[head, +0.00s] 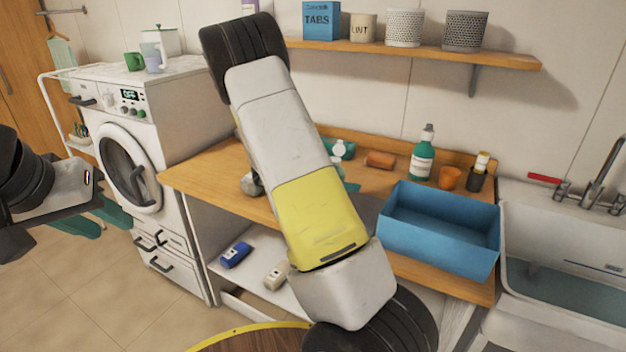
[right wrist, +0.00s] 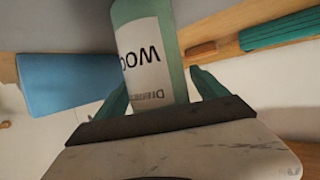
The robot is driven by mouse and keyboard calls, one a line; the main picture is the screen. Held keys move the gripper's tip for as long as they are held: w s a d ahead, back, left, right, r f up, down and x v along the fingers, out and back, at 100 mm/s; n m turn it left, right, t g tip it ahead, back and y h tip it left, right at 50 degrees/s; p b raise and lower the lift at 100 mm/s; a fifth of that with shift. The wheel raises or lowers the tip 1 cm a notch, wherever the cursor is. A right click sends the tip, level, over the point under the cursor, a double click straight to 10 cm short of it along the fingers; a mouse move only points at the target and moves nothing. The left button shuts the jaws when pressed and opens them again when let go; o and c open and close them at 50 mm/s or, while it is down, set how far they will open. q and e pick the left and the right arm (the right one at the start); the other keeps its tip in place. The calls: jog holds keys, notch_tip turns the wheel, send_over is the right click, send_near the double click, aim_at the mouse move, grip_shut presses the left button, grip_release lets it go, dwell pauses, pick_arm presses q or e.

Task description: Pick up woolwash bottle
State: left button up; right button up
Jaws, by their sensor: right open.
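In the right wrist view a pale green bottle (right wrist: 153,55) with a white label reading "WOO" upside down stands out between the teal fingers of my right gripper (right wrist: 158,86). The fingers are open, one on each side of it; I cannot tell whether either touches. In the head view my forearm hides most of this gripper. A teal and white thing (head: 342,149) shows partly beside the forearm. A green bottle (head: 422,160) with a white label stands upright at the back of the counter; I cannot tell whether it is another bottle. My left gripper (head: 96,221) is open and empty by the washing machine.
A blue basin (head: 440,245) stands on the wooden counter (head: 205,172), left of the sink (head: 560,245). An orange cylinder (head: 380,160), an orange cup (head: 449,178) and a dark holder (head: 476,180) are behind it. A shelf (head: 430,48) hangs above. The washing machine (head: 180,120) is left.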

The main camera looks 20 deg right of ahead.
jog(key=c, duration=1.5)
jog(key=shift+r, duration=0.15)
jog(key=shift+c, duration=0.2)
